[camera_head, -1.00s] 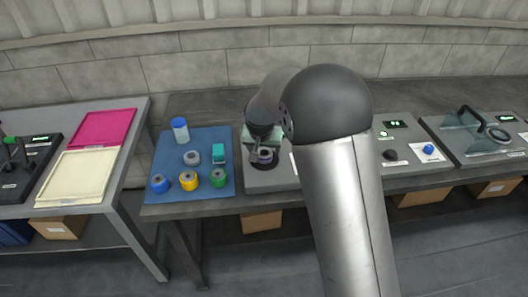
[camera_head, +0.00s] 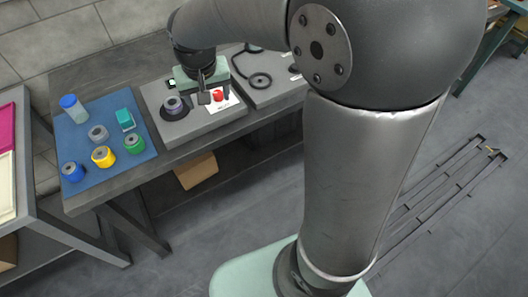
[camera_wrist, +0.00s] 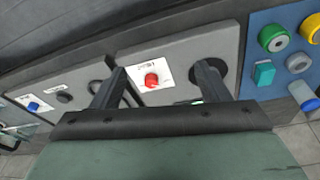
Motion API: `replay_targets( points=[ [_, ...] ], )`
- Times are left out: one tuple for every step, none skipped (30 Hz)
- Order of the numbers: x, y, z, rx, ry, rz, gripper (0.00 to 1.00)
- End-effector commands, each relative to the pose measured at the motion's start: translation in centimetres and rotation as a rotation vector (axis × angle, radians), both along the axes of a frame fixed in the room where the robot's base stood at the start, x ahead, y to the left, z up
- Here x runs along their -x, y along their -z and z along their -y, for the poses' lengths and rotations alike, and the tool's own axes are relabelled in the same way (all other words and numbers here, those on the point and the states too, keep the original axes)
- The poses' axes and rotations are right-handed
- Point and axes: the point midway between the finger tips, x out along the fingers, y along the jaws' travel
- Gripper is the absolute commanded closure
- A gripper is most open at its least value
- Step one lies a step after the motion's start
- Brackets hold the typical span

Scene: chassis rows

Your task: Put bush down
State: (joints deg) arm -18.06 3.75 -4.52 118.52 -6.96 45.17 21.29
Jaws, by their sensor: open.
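My gripper (camera_head: 207,92) is just to the right of the bush, above the same panel, near a red button (camera_head: 218,95) on a white label. In the wrist view my gripper (camera_wrist: 162,72) is open, and the red button (camera_wrist: 152,80) shows between the fingers with nothing held. The right finger there covers most of the dark round spot, so the bush is hidden in that view.
A blue mat (camera_head: 75,135) left of the panel holds grey, blue, yellow and green bushes, a teal block (camera_head: 125,119) and a blue-capped bottle (camera_head: 73,108).

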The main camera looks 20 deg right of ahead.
Motion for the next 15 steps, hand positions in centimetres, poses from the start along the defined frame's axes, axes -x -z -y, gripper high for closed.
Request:
replay_targets(
  points=[
    [3.7,-0.2,2.3,-0.005,-0.002,-0.033,0.31],
    [5.8,0.0,3.3,-0.007,-0.010,-0.055,0.31],
    [8.4,0.3,4.5,-0.011,-0.021,-0.083,0.31],
    [10.4,0.6,5.2,-0.013,-0.031,-0.104,0.31],
    [12.2,0.8,5.7,-0.016,-0.038,-0.121,0.31],
    [14.3,1.3,6.3,-0.020,-0.049,-0.143,0.31],
    [15.7,1.6,6.7,-0.023,-0.055,-0.157,0.31],
    [17.0,1.9,7.0,-0.026,-0.062,-0.168,0.31],
    [18.3,2.3,7.2,-0.029,-0.070,-0.181,0.31],
    [19.1,2.5,7.3,-0.031,-0.074,-0.190,0.31],
    [19.7,2.7,7.4,-0.033,-0.079,-0.196,0.31],
    [20.3,2.8,7.5,-0.034,-0.082,-0.202,0.31],
    [20.5,2.9,7.5,-0.036,-0.085,-0.205,0.31],
    [20.7,3.0,7.5,-0.036,-0.085,-0.207,0.31],
    [20.8,3.0,7.5,-0.037,-0.087,-0.208,0.31]
  ],
)
